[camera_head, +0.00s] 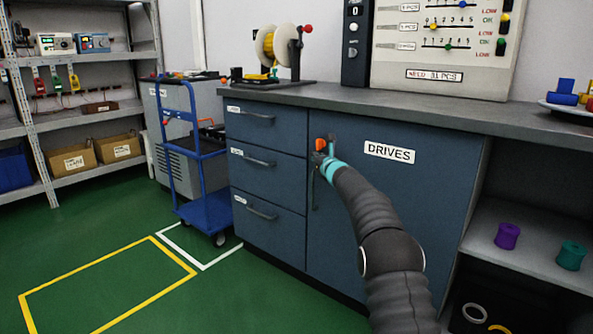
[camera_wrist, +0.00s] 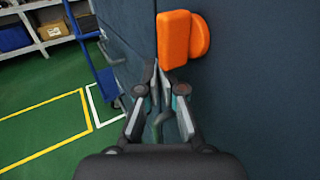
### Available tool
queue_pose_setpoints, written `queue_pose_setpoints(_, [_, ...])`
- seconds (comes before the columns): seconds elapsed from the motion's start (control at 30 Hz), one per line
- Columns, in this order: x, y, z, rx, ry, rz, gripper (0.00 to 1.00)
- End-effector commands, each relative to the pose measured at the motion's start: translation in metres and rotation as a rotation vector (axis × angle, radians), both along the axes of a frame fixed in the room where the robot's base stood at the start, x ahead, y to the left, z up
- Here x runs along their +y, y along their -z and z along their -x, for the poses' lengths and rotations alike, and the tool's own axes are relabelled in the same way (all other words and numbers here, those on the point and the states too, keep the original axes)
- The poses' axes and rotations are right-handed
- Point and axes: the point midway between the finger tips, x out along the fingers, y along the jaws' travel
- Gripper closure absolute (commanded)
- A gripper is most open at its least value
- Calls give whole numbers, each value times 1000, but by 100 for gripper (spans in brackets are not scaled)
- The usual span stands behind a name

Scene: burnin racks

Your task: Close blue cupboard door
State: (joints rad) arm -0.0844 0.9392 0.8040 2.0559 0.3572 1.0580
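The blue cupboard door (camera_head: 400,210), labelled DRIVES, stands right of the drawers in the head view. It looks flush with the cabinet front, with no clear gap along its left edge. A dark vertical handle (camera_head: 315,193) runs down near that edge. An orange turn latch (camera_head: 320,144) sits above the handle; it shows large and upright in the wrist view (camera_wrist: 175,38). My gripper (camera_head: 319,158) is at the door just below the latch. In the wrist view its fingertips (camera_wrist: 158,84) are together, with nothing clearly held. Whether they touch the door or latch is unclear.
Three blue drawers (camera_head: 267,165) are left of the door, with a blue trolley (camera_head: 204,208) beyond. The grey worktop (camera_head: 340,98) carries a spool stand (camera_head: 278,50). Open shelves (camera_head: 530,245) hold spools at right. The green floor (camera_head: 90,235) at left is clear.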

Motion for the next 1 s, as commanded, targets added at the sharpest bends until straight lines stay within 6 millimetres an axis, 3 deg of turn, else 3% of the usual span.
queue_pose_setpoints(0.1, [16, 6, 11, -3, -8, 0, 100])
queue_pose_setpoints(0.6, [56, -2, 70, -1, -5, 0, 100])
queue_pose_setpoints(1.0, [73, -3, 92, -20, -8, 25, 100])
